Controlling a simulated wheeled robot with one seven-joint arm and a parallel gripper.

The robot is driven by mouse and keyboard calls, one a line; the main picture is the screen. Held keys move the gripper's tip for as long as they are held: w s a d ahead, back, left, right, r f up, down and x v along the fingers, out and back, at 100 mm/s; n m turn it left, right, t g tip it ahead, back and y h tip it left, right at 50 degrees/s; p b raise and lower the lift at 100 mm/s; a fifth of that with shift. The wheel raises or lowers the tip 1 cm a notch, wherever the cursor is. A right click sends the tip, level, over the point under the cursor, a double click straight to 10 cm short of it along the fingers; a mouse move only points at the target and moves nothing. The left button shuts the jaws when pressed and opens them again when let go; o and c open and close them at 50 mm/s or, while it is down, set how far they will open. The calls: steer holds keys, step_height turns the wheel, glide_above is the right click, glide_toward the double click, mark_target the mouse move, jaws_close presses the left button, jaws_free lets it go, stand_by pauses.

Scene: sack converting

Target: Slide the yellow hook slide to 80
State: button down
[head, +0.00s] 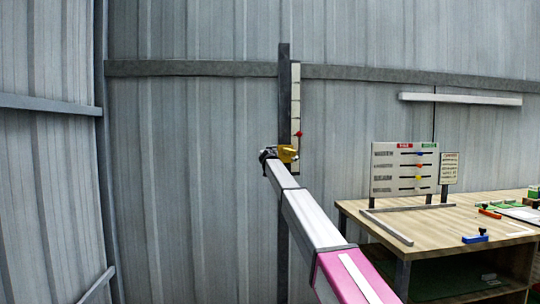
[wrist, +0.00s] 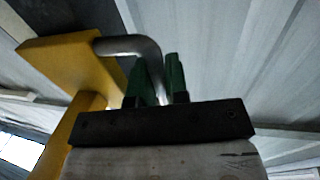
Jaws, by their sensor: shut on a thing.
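The yellow hook slide (head: 288,154) sits low on a dark upright post (head: 284,90) in the head view. In the wrist view its yellow block (wrist: 70,65) fills the left side, and a bent grey metal hook (wrist: 130,44) comes out of it. My gripper (head: 268,155) is at the slide's left side. In the wrist view my gripper's green fingers (wrist: 162,80) are shut on the hook's shank. A pale scale strip (head: 295,95) runs up the post. A red pointer (head: 298,134) is on the strip a little above the slide. The scale's numbers are too small to read.
A wooden table (head: 440,222) stands at the right, with a white board of coloured sliders (head: 404,170) and a blue block (head: 475,236) on it. Corrugated metal wall lies behind. The space left of the post is clear.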

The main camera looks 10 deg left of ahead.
steer(key=shift+s+f, duration=0.1)
steer(key=shift+f, duration=0.25)
steer(key=c, duration=1.3)
jaws_free()
steer(key=shift+o, duration=0.8)
steer(key=shift+r, duration=0.1)
steer(key=s+d, duration=0.1)
steer(key=s, duration=0.9)
steer(key=shift+s, duration=0.35)
